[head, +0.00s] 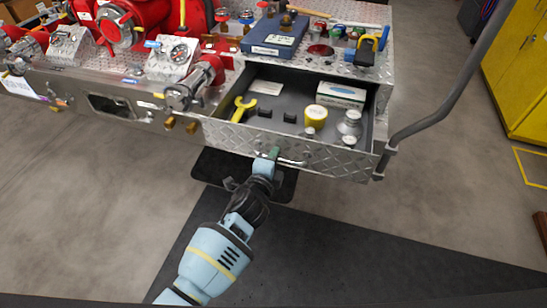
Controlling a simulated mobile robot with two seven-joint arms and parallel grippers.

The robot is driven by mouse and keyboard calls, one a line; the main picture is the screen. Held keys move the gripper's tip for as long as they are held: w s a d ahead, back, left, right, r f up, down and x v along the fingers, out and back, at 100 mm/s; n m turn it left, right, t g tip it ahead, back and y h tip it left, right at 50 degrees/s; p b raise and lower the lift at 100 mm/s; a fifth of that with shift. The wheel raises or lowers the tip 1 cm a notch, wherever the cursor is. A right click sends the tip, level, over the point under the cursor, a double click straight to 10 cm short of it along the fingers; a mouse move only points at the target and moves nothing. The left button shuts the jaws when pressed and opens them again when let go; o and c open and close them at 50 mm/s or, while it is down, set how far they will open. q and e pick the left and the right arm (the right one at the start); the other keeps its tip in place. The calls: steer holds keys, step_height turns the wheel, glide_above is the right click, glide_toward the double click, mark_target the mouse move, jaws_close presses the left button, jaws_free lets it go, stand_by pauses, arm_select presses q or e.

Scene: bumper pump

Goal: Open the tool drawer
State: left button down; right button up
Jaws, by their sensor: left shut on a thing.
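The tool drawer (237,136) is a diamond-plate metal drawer in the bumper of the fire pump rig, and it stands pulled out toward me with its inside showing. A curved metal handle (296,162) runs along its front. My left gripper (270,159) is at the left part of this handle and shut on it; the fingertips are small in the view. Inside the drawer lie a yellow wrench (243,108), a yellow round item (316,114), a grey metal fitting (349,123), small black pieces and a white-green box (341,92). My right gripper is not in view.
A blue case (271,46) and several hand tools rest on the deck above the drawer. Red valves (123,24) and metal fittings are at left. A grey bent rail (440,105) stands right of the drawer. A yellow cabinet (520,70) is at far right. The floor is mostly clear.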

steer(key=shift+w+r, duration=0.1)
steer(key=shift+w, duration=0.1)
arm_select(q)
steer(key=c, duration=1.5)
jaws_free()
steer(key=shift+s, duration=0.15)
